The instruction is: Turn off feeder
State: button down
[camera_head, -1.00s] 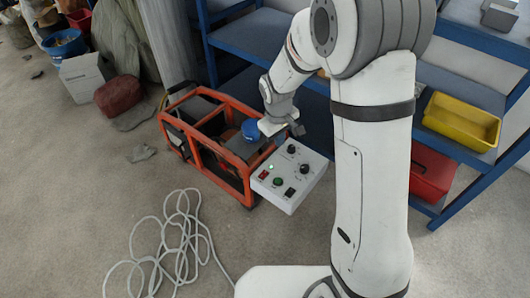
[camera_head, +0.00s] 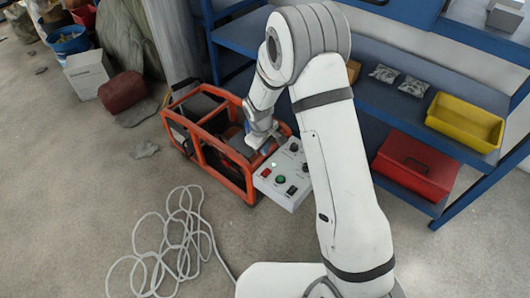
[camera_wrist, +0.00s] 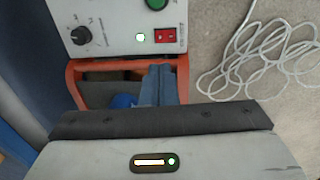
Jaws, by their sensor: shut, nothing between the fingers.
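The feeder's white control box (camera_head: 270,188) sits at the right side of an orange-framed machine. Its panel carries a red rocker switch (camera_head: 267,172), a green button (camera_head: 281,180) and black knobs (camera_head: 294,147). In the wrist view the red switch (camera_wrist: 168,37) is at the top, beside a lit green lamp (camera_wrist: 140,37). A black knob (camera_wrist: 80,34) is to its left. My gripper (camera_head: 270,144) is at the box's far left edge. In the wrist view its fingers (camera_wrist: 161,70) are shut and empty, tips just below the switch in the picture; contact cannot be told.
The orange frame (camera_head: 222,158) stands around the machine. A blue shelf (camera_head: 405,118) behind my arm holds a yellow bin (camera_head: 465,121) and a red box (camera_head: 416,165). A coiled pale cable (camera_head: 170,236) lies on the floor at left; it also shows in the wrist view (camera_wrist: 252,50).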

aim_at(265, 173)
jog(key=f+b, duration=0.1)
jog(key=f, duration=0.3)
jog(key=f+b, duration=0.1)
jog(key=f, duration=0.2)
jog(key=w+d+f+b, duration=0.1)
jog(key=f, duration=0.3)
jog(key=shift+w+f, duration=0.1)
jog(key=shift+f, duration=0.2)
jog(key=shift+f, duration=0.1)
jog(key=shift+f, duration=0.2)
jog(key=shift+s+a+b, duration=0.35)
jog(key=shift+s+a, duration=0.1)
jog(key=shift+s, duration=0.25)
jog(key=shift+r, duration=0.15)
notch_tip(265, 173, up, 14)
jog(key=s+a+p, duration=0.1)
jog(key=p, duration=0.4)
